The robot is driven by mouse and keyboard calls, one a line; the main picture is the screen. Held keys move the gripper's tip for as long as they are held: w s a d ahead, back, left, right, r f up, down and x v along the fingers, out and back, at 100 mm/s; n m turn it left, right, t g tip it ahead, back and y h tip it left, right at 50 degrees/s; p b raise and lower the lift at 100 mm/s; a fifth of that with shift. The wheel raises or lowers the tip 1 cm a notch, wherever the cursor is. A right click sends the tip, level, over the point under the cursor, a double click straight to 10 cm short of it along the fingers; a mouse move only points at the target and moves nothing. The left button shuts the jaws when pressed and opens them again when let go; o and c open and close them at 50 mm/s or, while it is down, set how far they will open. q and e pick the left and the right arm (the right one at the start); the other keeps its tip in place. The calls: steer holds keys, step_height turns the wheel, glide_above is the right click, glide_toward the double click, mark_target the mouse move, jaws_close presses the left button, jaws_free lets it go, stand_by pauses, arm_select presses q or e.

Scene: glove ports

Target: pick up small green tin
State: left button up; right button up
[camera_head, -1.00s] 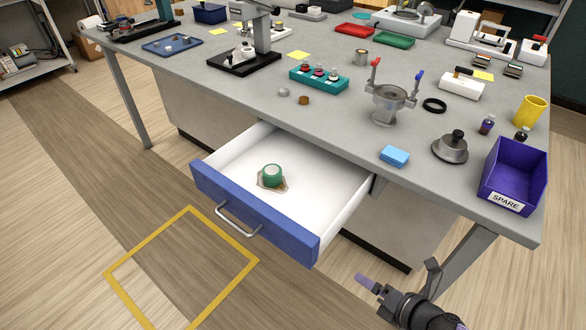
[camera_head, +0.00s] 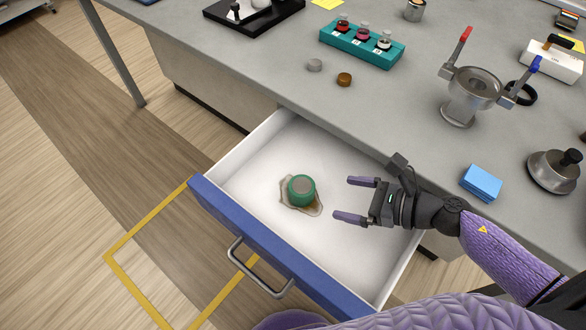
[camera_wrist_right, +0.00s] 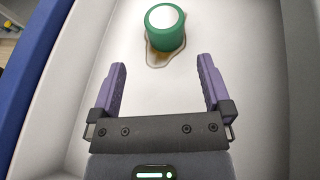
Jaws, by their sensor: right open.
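The small green tin (camera_head: 301,190) stands upright in the open drawer, on a brownish stain or puddle (camera_head: 314,208). My left gripper is not in view.
The white drawer has a blue front (camera_head: 270,245) with a metal handle (camera_head: 262,270). The grey bench top (camera_head: 380,110) lies behind and above it. A blue block (camera_head: 481,182), a metal funnel-like stand (camera_head: 470,95) and a teal vial rack (camera_head: 362,43) sit there. The drawer floor around the tin is otherwise clear.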

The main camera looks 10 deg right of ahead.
mark_target(310, 189)
steer(key=shift+w+a+f+b, duration=0.1)
steer(key=shift+w+f+b, duration=0.4)
steer(key=shift+f, duration=0.45)
steer(key=x, duration=0.6)
steer(key=r+x, duration=0.1)
steer(key=x, duration=0.2)
steer(key=shift+w+a+f, duration=0.1)
steer(key=shift+w+a, duration=0.2)
steer(key=shift+a, duration=0.15)
